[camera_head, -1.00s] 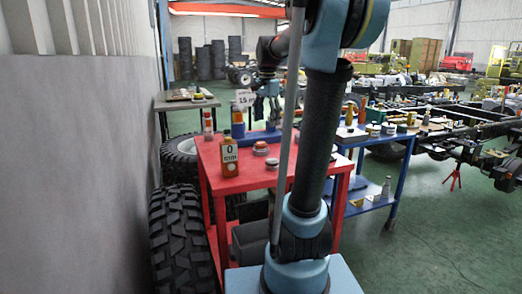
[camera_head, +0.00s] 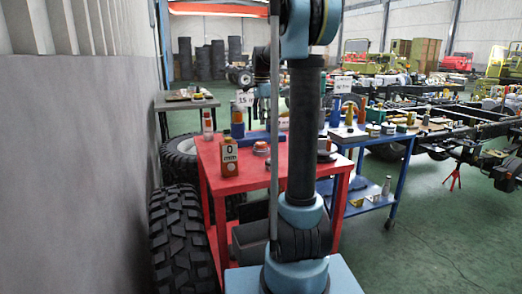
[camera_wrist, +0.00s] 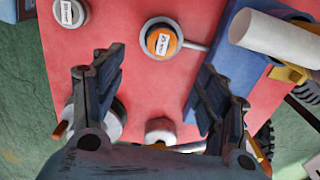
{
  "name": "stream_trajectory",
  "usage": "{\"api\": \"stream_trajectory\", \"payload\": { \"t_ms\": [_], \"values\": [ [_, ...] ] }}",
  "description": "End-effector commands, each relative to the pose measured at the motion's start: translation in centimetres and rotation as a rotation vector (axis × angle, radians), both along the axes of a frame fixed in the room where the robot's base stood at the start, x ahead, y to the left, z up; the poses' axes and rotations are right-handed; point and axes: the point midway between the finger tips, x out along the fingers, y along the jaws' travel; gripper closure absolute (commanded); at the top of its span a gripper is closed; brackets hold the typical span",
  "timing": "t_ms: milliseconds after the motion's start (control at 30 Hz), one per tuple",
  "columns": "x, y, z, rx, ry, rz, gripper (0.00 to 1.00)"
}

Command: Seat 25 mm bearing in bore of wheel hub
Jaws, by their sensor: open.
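In the wrist view my gripper (camera_wrist: 160,68) is open and empty, its two dark fingers spread wide above the red table (camera_wrist: 215,25). Ahead of the gap between the fingertips stands a round part with an orange top, dark rim and white label (camera_wrist: 162,40); a grey ring or rod shows beside it. A pale labelled cylinder (camera_wrist: 70,13) stands at the upper left. Two more pale round parts, one between the fingers (camera_wrist: 160,130) and one partly behind the left finger (camera_wrist: 117,112), are lower down. I cannot tell which is the bearing or the hub.
A blue block or stand (camera_wrist: 258,60) with a white tube (camera_wrist: 280,38) lies close to the right finger. In the head view a bottle (camera_head: 227,158) stands at the red table's front left. A blue cart (camera_head: 352,212) is to the right, a large tire (camera_head: 180,240) at the left.

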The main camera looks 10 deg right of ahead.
Motion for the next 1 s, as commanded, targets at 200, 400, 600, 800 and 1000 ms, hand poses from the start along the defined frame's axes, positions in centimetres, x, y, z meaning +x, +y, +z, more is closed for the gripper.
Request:
{"api": "stream_trajectory", "payload": {
  "t_ms": [200, 400, 600, 800, 1000],
  "values": [
    [0.0, 0.0, -3.8, 0.0, 0.0, 0.001, 0.33],
    [0.0, 0.0, -5.9, 0.0, 0.0, 0.001, 0.33],
    [0.1, 0.1, -6.9, 0.0, 0.0, 0.001, 0.33],
    [0.5, 0.4, -9.7, 0.0, 0.0, 0.002, 0.33],
    [0.4, 0.3, -11.3, 0.0, 0.0, 0.001, 0.33]
  ]
}}
